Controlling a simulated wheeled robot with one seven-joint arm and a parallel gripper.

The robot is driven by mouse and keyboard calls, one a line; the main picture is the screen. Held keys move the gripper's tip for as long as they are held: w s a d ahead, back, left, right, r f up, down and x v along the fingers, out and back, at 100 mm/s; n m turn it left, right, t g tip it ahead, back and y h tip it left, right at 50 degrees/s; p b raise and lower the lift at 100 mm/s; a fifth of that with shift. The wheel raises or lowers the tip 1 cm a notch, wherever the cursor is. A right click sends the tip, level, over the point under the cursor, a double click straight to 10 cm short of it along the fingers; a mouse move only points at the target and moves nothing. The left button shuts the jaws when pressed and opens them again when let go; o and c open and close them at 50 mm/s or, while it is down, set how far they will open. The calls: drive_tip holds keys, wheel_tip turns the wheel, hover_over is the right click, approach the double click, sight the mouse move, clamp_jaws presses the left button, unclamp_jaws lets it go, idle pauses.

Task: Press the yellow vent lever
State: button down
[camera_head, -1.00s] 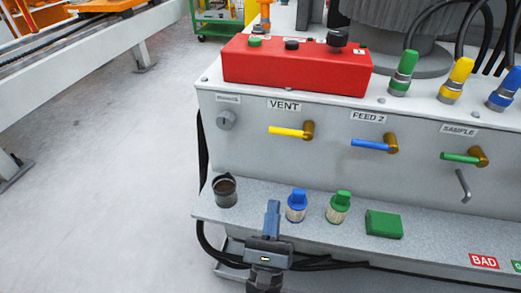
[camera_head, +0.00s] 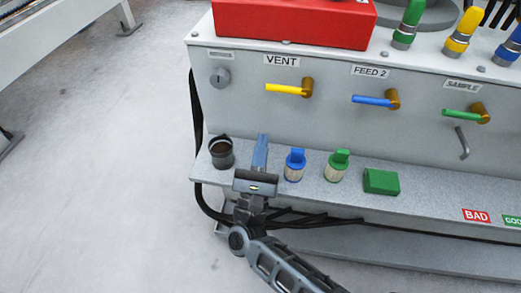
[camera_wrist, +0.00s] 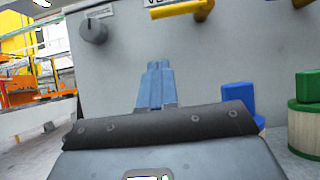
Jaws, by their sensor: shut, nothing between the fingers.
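The yellow vent lever (camera_head: 288,88) juts left from a brass valve body on the grey panel, under the VENT label (camera_head: 282,61). In the wrist view the lever (camera_wrist: 178,9) shows at the top edge, partly cut off. My gripper (camera_head: 262,138) is shut and empty, its blue fingers together. In the head view it is below and left of the lever, in front of the panel over the shelf. In the wrist view its fingertips (camera_wrist: 159,64) point at the panel, below the lever and apart from it.
The shelf (camera_head: 430,196) holds a dark cup (camera_head: 221,152), a blue-topped jar (camera_head: 295,165), a green-topped jar (camera_head: 337,165) and a green block (camera_head: 381,182). A blue FEED 2 lever (camera_head: 372,100) and a green SAMPLE lever (camera_head: 461,114) are to the right. A grey knob (camera_head: 220,77) is left.

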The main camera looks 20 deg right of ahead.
drive_tip(key=w+d+r+p, duration=0.1)
drive_tip(key=w+d+r, duration=0.2)
drive_tip(key=r, duration=0.4)
drive_tip(key=shift+w+d+p, duration=0.15)
drive_tip(key=shift+w+p, duration=0.15)
drive_tip(key=shift+w, duration=0.4)
drive_tip(key=shift+m+b, duration=0.4)
drive_tip(key=shift+b, duration=0.1)
